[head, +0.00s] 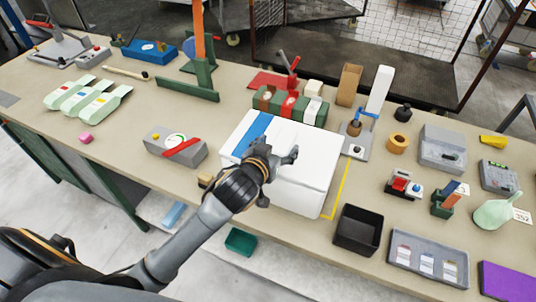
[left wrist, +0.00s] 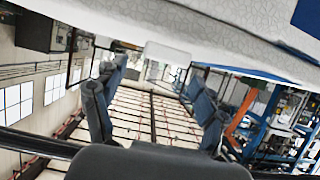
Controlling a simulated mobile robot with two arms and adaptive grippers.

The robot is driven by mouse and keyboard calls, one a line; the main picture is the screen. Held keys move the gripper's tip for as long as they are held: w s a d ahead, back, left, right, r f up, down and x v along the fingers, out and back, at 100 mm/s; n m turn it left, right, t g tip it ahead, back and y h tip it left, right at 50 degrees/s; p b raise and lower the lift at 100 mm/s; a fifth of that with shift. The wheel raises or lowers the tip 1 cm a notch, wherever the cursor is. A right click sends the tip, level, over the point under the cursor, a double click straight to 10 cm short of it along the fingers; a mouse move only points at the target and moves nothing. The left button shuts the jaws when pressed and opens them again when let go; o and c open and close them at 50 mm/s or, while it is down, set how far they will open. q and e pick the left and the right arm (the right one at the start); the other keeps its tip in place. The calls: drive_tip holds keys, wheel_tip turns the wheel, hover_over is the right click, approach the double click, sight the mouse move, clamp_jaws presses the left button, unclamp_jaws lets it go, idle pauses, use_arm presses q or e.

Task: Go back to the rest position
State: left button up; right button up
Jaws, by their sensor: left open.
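My left arm comes in from the lower left in the head view. My left gripper (head: 280,176) is over the front of a large white block with a blue stripe (head: 300,185). Its fingers are spread apart with nothing between them. The left wrist view shows both fingers of the left gripper (left wrist: 155,115) apart and empty. In that view a pale surface with a blue patch, likely the white block, fills the top (left wrist: 240,25). I cannot tell whether the gripper touches the block. My right gripper is not in view.
The beige bench (head: 125,145) holds a grey device with a red lever (head: 175,148) left of the block. A black bin (head: 358,230) and a grey tray (head: 427,258) are at the right. A green bin (head: 240,241) lies below the bench's front edge.

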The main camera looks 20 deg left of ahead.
use_arm(q)
drive_tip(key=v, duration=0.8)
drive_tip(key=shift+s, duration=0.25)
drive_tip(key=s+a+f+m+g, duration=0.25)
drive_tip(key=s+f+g, duration=0.75)
drive_tip(key=s+f, duration=0.9)
drive_tip(key=s+f+g+b, duration=0.1)
drive_tip(key=s+f+b, duration=0.1)
drive_tip(key=f, duration=1.2)
drive_tip(key=s+f+b, duration=0.1)
drive_tip(key=f+b, duration=0.1)
drive_tip(key=f, duration=1.2)
drive_tip(key=s+a+f+g+b, duration=0.1)
drive_tip(key=s+a+f+b, duration=0.1)
drive_tip(key=s+f, duration=1.4)
drive_tip(key=shift+s+a+f, duration=0.15)
drive_tip(key=shift+a+f, duration=0.6)
drive_tip(key=shift+f, duration=0.15)
